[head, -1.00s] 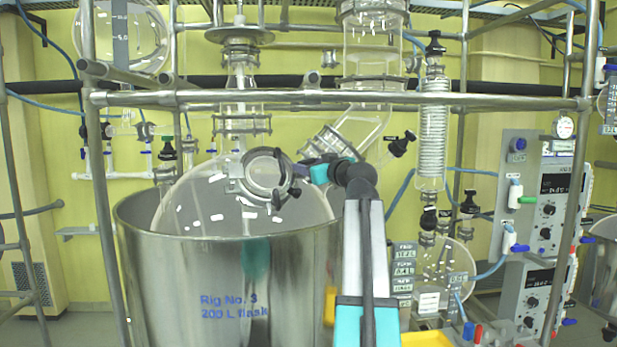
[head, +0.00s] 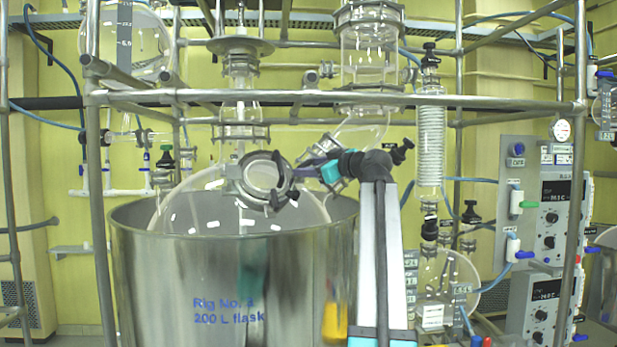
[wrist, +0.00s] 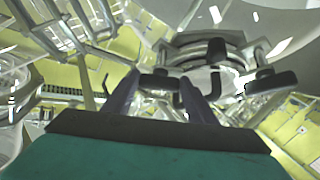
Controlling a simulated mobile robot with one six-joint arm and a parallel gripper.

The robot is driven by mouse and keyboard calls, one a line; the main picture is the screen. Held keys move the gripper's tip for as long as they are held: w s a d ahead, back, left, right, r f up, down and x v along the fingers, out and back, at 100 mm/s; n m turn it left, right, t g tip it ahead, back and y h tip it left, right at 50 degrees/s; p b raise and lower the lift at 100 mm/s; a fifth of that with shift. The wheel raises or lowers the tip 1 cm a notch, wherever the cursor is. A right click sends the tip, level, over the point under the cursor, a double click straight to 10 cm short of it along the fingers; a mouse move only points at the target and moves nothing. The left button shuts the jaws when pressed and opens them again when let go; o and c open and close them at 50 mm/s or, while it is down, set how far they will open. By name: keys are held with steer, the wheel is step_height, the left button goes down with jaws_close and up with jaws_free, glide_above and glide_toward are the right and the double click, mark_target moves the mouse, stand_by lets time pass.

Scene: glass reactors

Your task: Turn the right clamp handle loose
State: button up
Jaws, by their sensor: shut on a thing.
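A clear glass flask (head: 200,205) sits inside a large steel vessel (head: 230,285) marked "Rig No. 3 200 L flask". A round metal clamp (head: 264,176) with dark handles surrounds a port on the flask's upper right. It also shows in the wrist view (wrist: 205,48). My gripper (head: 302,172), with a teal body, reaches the clamp's right side. In the wrist view, my gripper (wrist: 158,88) has its two fingers on either side of a dark clamp handle (wrist: 155,83) and is shut on it. Another dark handle (wrist: 270,83) stands to the right. The exact finger contact is hard to see.
A horizontal metal rail (head: 330,98) crosses above the clamp. A glass column (head: 368,50) and a coiled condenser (head: 430,140) stand behind and right. Control boxes (head: 550,220) are at far right. Glassware and tubes crowd the space around the gripper.

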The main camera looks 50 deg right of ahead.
steer(key=shift+w+d+r+n+y+b, duration=0.1)
steer(key=shift+d+n+y+b, duration=0.15)
steer(key=shift+n+y+b, duration=0.8)
steer(key=shift+r+n+g+y+b, duration=0.15)
steer(key=shift+n+g+y+b, duration=0.2)
steer(key=shift+n+b, duration=0.7)
steer(key=o, duration=1.1)
steer(key=shift+c, duration=0.2)
steer(key=shift+b, duration=0.3)
steer(key=shift+s, duration=0.7)
steer(key=s+r+b, duration=0.1)
steer(key=s+r, duration=0.1)
steer(key=s, duration=1)
steer(key=shift+s+d+b, duration=0.15)
steer(key=shift+d+b, duration=0.25)
steer(key=shift+d, duration=0.05)
